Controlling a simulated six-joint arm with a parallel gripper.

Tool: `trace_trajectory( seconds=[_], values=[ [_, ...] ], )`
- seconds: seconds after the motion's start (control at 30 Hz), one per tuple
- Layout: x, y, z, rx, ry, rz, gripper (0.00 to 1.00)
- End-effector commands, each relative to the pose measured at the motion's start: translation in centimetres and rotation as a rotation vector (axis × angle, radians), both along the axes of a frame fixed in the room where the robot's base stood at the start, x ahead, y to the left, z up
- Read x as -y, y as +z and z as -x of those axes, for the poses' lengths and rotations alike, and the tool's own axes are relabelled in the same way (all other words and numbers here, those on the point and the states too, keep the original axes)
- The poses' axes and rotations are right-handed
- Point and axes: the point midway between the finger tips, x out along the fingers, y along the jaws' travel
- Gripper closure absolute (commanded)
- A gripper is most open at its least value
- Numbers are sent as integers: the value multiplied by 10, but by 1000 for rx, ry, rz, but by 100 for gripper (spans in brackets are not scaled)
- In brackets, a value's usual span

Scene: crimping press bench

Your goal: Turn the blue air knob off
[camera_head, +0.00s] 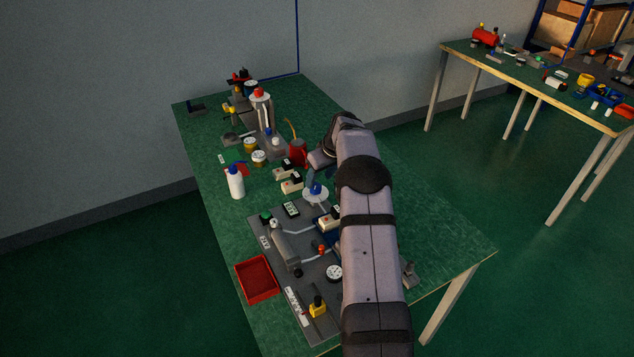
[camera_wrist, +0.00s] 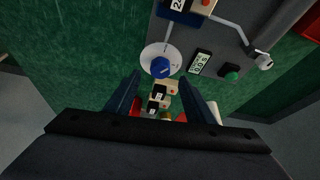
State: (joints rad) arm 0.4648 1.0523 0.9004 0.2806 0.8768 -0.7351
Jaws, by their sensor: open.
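The blue air knob (camera_wrist: 162,68) sits on a round white dial plate (camera_wrist: 152,53) with small dark marks, beside the grey panel. In the head view the knob (camera_head: 315,189) stands mid-bench on its white disc, close to my gripper (camera_head: 311,178), which my arm partly hides. In the wrist view my gripper (camera_wrist: 161,78) is open, with one dark blue finger on each side below the knob. The knob appears between the fingertips, near their ends. I cannot tell whether either finger touches it. The knob's exact pointing direction is too small to read.
A grey panel (camera_head: 283,272) carries a gauge (camera_head: 334,272), a cylinder and a green button (camera_wrist: 231,73). A small display (camera_wrist: 201,63) is right of the dial in the wrist view. Boxed switches (camera_wrist: 163,91) stand beyond the knob. A white bottle (camera_head: 236,183) and red tray (camera_head: 257,279) are at left.

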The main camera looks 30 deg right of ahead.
Motion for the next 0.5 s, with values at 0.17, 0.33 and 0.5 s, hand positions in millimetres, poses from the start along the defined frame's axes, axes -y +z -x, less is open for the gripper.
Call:
trace_trajectory(
  seconds=[0.17, 0.33, 0.5],
  values=[
    [-2, -19, -8, -2, 2, -1, 51],
    [-2, -33, -14, -1, 1, 0, 51],
    [-2, -41, -17, -1, 0, 0, 51]
  ],
)
